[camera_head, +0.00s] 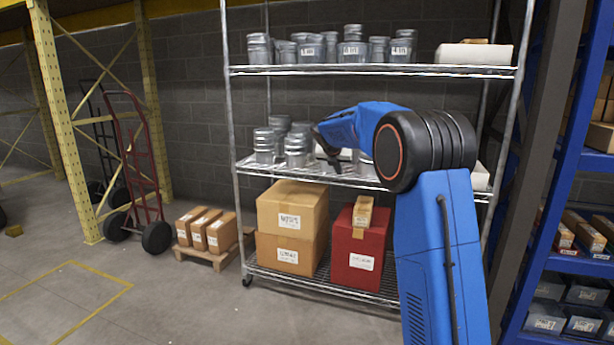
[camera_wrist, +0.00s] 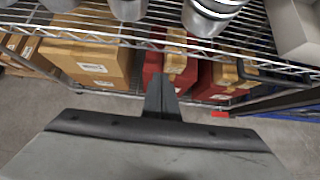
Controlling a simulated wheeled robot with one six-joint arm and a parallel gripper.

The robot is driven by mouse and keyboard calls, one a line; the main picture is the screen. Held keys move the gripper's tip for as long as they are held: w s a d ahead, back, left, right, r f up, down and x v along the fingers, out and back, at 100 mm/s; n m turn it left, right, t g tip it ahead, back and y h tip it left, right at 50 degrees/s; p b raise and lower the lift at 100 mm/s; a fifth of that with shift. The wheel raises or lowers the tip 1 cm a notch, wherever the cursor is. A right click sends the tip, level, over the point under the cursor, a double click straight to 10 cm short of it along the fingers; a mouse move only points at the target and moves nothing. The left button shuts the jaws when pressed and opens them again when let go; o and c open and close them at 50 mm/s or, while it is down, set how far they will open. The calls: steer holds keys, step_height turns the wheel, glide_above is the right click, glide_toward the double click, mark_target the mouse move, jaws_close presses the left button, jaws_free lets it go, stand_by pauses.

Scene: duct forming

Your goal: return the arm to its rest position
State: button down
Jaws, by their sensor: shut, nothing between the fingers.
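My blue arm (camera_head: 440,240) rises at the right of the head view and bends left at a large black joint. My gripper (camera_head: 334,163) is small in the head view, in front of the rack's middle shelf, close to the metal duct pieces. In the wrist view the gripper (camera_wrist: 162,92) shows as dark fingers shut together, with nothing between them. It points toward the wire rack, and its tips lie in front of the lower boxes and below the middle shelf's edge in that picture. The exact gap to the shelf cannot be told.
The wire rack (camera_head: 300,70) holds metal duct pieces (camera_head: 297,148) on its middle shelf and more on top. Cardboard boxes (camera_head: 290,222) and a red box (camera_head: 358,248) fill its bottom. A blue shelf (camera_head: 565,160) stands right. A hand truck (camera_head: 140,170) stands left; floor there is open.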

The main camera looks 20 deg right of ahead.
steer(key=s+a+r+m+y, duration=0.1)
steer(key=s+a+m, duration=0.3)
steer(key=s, duration=0.7)
steer(key=s+a+m+g+y, duration=0.1)
steer(key=s+a+m, duration=0.1)
steer(key=s+m, duration=0.65)
steer(key=s+a+r+m, duration=0.1)
steer(key=s+a+m, duration=0.1)
steer(key=s, duration=1.2)
steer(key=s+a+f+m+y, duration=0.1)
steer(key=s+f+m, duration=0.3)
steer(key=s, duration=0.6)
steer(key=s+a+f+m+y, duration=0.1)
steer(key=s+a+f+m, duration=0.3)
steer(key=s, duration=0.6)
steer(key=s+a+f+m+g+y, duration=0.1)
steer(key=s+a+f+m, duration=0.1)
steer(key=s+f+m, duration=0.4)
steer(key=s, duration=0.4)
steer(key=shift+s+a+f, duration=0.15)
steer(key=shift+s+a, duration=0.15)
steer(key=shift+s, duration=0.1)
